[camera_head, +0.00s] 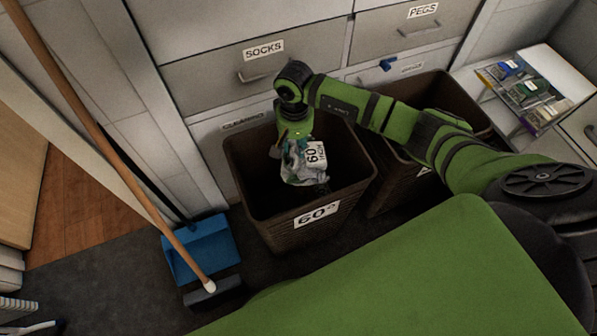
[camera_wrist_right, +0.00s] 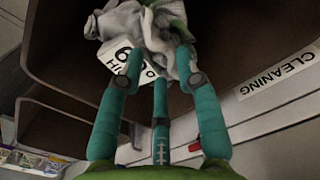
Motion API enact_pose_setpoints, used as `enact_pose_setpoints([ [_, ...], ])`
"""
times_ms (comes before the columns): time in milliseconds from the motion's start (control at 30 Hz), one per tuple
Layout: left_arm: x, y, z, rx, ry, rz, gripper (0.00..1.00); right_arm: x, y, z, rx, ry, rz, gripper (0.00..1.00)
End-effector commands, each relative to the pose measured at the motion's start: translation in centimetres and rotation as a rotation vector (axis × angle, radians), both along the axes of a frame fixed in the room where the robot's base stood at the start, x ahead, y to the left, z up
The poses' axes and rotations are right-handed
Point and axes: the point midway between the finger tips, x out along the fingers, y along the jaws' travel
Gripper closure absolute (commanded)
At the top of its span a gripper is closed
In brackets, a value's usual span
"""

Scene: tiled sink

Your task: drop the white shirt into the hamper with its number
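The white shirt (camera_head: 303,170) is a crumpled whitish-grey bundle with a tag reading 60. My right gripper (camera_head: 294,147) holds it over the open top of the brown hamper marked 60° (camera_head: 316,214). In the right wrist view, the teal fingers of the right gripper (camera_wrist_right: 154,85) close on the shirt (camera_wrist_right: 150,30), and its 60 tag (camera_wrist_right: 122,60) shows beside the fingers. The brown hamper wall (camera_wrist_right: 75,70) surrounds this in the wrist view. My left gripper is not in view.
A second brown hamper (camera_head: 443,92) stands to the right, partly behind my right arm. Drawers labelled SOCKS (camera_head: 263,51) and PEGS (camera_head: 423,11) are behind. A broom (camera_head: 120,160) and blue dustpan (camera_head: 203,247) are at left. A tray of packets (camera_head: 527,88) is at far right.

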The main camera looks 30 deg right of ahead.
Motion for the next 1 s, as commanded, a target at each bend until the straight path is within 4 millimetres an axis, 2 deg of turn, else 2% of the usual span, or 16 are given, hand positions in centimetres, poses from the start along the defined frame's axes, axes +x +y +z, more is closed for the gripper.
enact_pose_setpoints([
  [300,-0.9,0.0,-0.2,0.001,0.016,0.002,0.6,0.0,0.0,0.0,0.0,0.001,0.0,0.55],
  [433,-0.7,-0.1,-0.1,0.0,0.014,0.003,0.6,0.1,0.0,1.0,0.0,-0.002,0.001,0.55],
  [567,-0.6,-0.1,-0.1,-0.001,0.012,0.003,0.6,0.2,-0.1,3.2,-0.001,-0.006,0.002,0.55],
  [800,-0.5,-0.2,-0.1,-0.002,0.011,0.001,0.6,0.1,-0.1,8.4,-0.002,-0.005,0.001,0.55],
  [1000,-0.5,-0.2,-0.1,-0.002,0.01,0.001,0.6,0.1,0.0,11.2,-0.001,-0.002,0.0,0.55],
])
